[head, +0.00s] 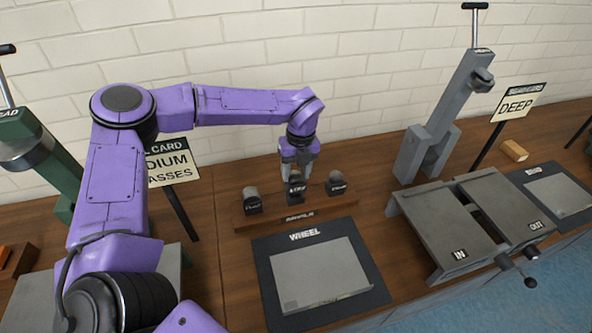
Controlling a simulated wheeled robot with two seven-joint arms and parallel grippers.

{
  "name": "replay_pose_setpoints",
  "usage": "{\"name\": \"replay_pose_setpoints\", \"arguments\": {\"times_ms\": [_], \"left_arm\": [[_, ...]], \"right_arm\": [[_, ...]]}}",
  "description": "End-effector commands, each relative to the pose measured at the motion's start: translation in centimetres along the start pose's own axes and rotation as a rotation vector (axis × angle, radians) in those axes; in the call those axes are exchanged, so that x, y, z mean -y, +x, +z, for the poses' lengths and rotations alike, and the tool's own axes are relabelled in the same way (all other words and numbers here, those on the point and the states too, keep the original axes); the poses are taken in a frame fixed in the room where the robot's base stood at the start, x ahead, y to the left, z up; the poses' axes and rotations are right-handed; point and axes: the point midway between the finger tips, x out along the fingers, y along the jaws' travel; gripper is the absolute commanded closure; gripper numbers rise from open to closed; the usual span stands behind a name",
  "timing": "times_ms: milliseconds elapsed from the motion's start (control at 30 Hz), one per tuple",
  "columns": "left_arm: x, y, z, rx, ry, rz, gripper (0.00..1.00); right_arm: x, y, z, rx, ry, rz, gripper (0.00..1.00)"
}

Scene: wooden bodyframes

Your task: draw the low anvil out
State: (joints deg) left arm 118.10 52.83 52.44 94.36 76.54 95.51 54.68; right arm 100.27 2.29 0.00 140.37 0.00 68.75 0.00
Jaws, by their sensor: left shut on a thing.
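A wooden rack (300,217) on the bench holds three small anvils in a row, with dark label blocks that are too small to read surely. The left anvil (252,202) and the right anvil (337,185) have pale rounded tops. My left gripper (298,172) points down at the middle anvil (296,190) and is shut on it. The fingers hide its top, and I cannot tell whether it is still seated in the rack. I cannot tell by label which one is the low anvil. My right gripper is not in view.
A dark WHEEL board (265,268) with a grey sheet lies in front of the rack. A grey wheeling machine (437,130) and a table marked IN and OUT (440,228) stand right. Sign cards read DEEP (515,105) and, partly hidden, MEDIUM (172,165). A brick wall stands behind.

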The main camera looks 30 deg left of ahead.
Motion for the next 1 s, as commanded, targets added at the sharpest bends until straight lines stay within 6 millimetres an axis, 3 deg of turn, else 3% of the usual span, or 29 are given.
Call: {"name": "replay_pose_setpoints", "arguments": {"times_ms": [1000], "left_arm": [[0.1,0.9,0.0,0.001,0.0,-0.002,1.0]], "right_arm": [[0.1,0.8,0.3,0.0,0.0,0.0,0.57]]}}
